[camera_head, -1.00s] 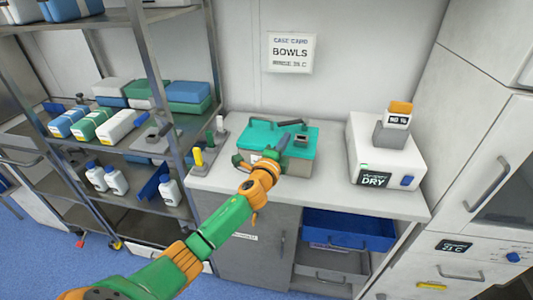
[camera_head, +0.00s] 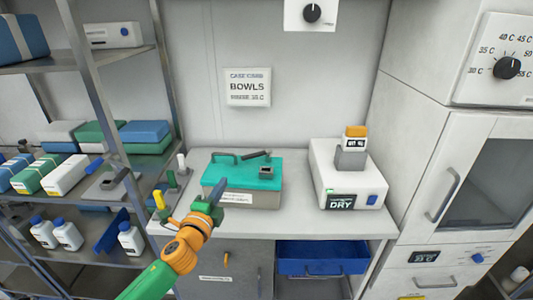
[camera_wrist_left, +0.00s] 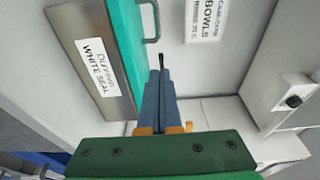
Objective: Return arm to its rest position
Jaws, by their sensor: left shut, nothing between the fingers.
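My left arm comes in from the bottom left in the head view, green and orange. Its gripper (camera_head: 217,192) is in front of the left part of the teal-lidded box (camera_head: 228,174) on the counter. In the left wrist view the blue fingers (camera_wrist_left: 159,95) are together with nothing between them. The box's teal lid (camera_wrist_left: 127,35) and its label reading WHITE SEAL (camera_wrist_left: 97,68) show beside the fingers; I cannot tell whether they touch. My right gripper is not in view.
A white device marked DRY (camera_head: 345,178) stands right on the counter (camera_head: 300,218). An open blue drawer (camera_head: 322,258) juts out below it. A metal shelf rack (camera_head: 105,100) with bottles and boxes is at left. A white cabinet (camera_head: 450,180) is at right.

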